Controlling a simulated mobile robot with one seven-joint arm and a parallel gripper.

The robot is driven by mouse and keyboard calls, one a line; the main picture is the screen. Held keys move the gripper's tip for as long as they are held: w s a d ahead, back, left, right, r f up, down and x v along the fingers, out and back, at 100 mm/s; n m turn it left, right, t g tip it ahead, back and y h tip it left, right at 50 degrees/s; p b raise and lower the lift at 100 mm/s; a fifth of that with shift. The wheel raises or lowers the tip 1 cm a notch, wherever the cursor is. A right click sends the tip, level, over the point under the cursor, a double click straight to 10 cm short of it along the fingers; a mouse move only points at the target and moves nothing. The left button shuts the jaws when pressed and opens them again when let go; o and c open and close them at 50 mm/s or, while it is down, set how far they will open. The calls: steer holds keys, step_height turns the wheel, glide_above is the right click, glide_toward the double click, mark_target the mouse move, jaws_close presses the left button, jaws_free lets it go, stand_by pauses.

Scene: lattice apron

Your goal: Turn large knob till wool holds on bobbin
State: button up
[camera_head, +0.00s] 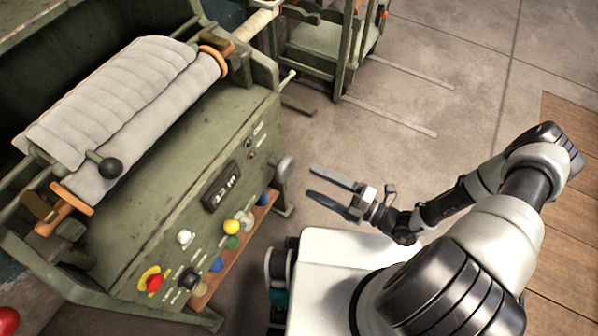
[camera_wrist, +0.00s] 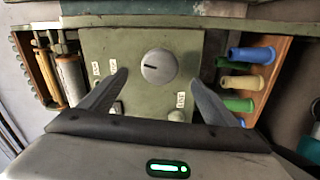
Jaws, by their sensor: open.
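The large knob (camera_wrist: 159,67) is round and grey with a dark pointer mark, on a green panel in the wrist view. It shows side-on at the machine's right end in the head view (camera_head: 284,167). My gripper (camera_head: 312,182) is open and empty, a short gap to the right of the knob. In the wrist view its fingers (camera_wrist: 159,76) appear on either side of the knob, apart from it. Pale, thick wool (camera_head: 110,95) lies in ridges over the roller at the machine's top. Orange flanges (camera_head: 215,60) sit at the roller's ends; I cannot tell whether this is the bobbin.
In the wrist view, coloured cones (camera_wrist: 250,55) stick out at right and a wooden rack of rolls (camera_wrist: 68,75) stands at left. Concrete floor lies open beyond my gripper.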

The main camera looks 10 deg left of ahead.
steer(key=v, duration=0.6)
steer(key=shift+s+d, duration=0.15)
steer(key=shift+d, duration=0.15)
